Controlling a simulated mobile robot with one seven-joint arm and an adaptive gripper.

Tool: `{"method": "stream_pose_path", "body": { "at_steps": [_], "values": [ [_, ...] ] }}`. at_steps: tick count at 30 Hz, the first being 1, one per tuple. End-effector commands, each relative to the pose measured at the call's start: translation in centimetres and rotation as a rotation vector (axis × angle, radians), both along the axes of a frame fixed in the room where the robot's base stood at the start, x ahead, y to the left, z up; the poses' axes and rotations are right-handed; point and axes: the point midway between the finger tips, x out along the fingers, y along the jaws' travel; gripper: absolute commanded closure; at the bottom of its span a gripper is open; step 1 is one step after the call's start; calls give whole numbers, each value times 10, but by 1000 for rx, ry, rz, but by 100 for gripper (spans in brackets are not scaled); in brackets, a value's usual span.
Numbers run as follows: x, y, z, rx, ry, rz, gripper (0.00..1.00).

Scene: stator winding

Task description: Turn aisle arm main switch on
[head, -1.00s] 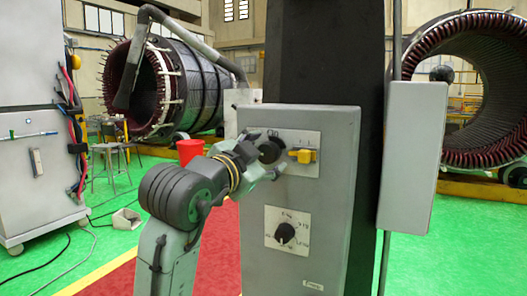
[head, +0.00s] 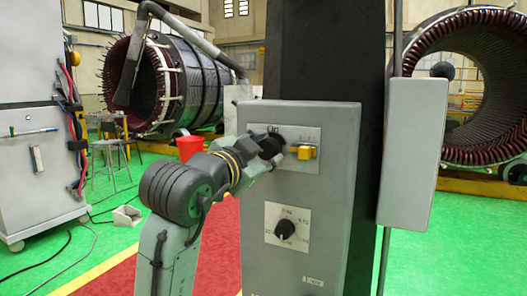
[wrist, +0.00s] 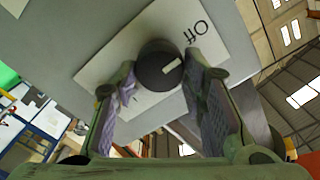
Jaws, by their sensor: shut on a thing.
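The main switch is a round black knob (head: 268,146) on a pale plate, high on the front of a grey control box (head: 253,200). In the wrist view the knob (wrist: 157,63) sits between my two fingers, with "Off" printed beside it on the plate (wrist: 112,62). A white mark on the knob points right and slightly up in that view, toward the right finger, a little below the word. My gripper (head: 260,163) is shut on the knob from the left. It partly hides the knob and plate in the head view.
A rotary dial (head: 285,229) is lower on the box. A smaller grey box (head: 411,150) hangs at right.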

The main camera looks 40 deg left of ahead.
Motion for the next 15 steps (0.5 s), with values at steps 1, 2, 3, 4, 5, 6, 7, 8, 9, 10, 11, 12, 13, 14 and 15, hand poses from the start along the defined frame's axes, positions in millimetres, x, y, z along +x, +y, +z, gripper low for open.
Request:
{"method": "stream_pose_path", "body": {
  "at_steps": [1, 2, 3, 4, 5, 6, 7, 8, 9, 10, 11, 12, 13, 14, 15],
  "values": [
    [0, 0, 0, 1, 1, -1, 90],
    [0, 0, 0, 2, 1, -1, 90],
    [0, 0, 0, 4, 2, -1, 90],
    [0, 0, 0, 7, 2, -1, 90],
    [0, 0, 0, 11, 3, -1, 90],
    [0, 0, -1, 17, 5, -1, 90],
    [0, 0, -1, 25, 7, -1, 90],
    [0, 0, -1, 35, 9, -1, 90],
    [0, 0, -1, 49, 12, -1, 90],
    [0, -1, -1, 61, 14, -1, 90],
    [0, -1, -1, 76, 17, -1, 90],
    [0, -1, -2, 98, 23, -1, 90],
    [0, -1, -2, 116, 27, -1, 90],
    [0, -1, -2, 137, 32, -1, 90],
    [0, -1, -2, 165, 40, 0, 90]
  ]
}}
